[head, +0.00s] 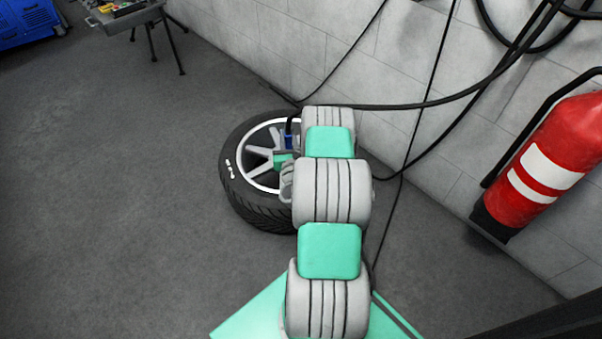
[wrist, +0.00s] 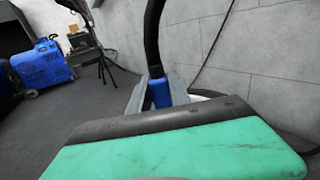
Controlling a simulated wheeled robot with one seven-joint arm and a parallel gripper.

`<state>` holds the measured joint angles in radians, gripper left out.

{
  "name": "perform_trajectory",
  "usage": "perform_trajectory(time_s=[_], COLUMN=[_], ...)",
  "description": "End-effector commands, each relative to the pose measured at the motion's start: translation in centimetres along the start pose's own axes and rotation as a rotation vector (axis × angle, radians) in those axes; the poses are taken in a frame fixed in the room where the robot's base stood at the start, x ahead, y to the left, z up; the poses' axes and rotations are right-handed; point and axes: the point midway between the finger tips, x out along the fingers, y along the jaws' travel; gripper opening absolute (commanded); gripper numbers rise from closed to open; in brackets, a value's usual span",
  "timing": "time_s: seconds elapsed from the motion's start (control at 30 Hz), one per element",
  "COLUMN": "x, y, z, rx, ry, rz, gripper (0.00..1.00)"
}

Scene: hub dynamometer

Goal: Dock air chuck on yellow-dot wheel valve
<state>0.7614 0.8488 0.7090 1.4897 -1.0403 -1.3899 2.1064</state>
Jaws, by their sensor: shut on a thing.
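One wheel (head: 262,205) with a black tire and silver spokes lies on the floor by the wall in the head view. White lettering shows on its sidewall; I cannot make out a yellow dot or the valve. My gripper (head: 287,152) is over the wheel's spokes, partly hidden by my arm. It is shut on the air chuck, a blue piece (head: 289,140) with a black hose rising from it. In the wrist view the blue chuck (wrist: 160,92) stands roughly upright between the grey fingers. Its lower end is hidden behind the gripper body, so contact with the wheel cannot be told.
A red fire extinguisher (head: 548,160) hangs on the wall at right. Black hoses (head: 420,104) run along the block wall. A tripod stand with a tray (head: 130,16) and a blue machine (head: 28,22) stand at the far left. The floor left of the wheel is clear.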

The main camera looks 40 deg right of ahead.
Motion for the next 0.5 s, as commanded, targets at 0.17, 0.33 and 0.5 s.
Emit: perform_trajectory(time_s=[0.17,0.33,0.5], x=[-0.4,-0.6,-0.7], y=[-3.4,-4.4,-4.4], z=[-9.0,-10.6,-11.6], rx=[0.001,0.0,0.001], ry=[0.001,-0.001,0.0], rz=[-0.107,-0.14,-0.139], gripper=[0.0,0.0,0.0])
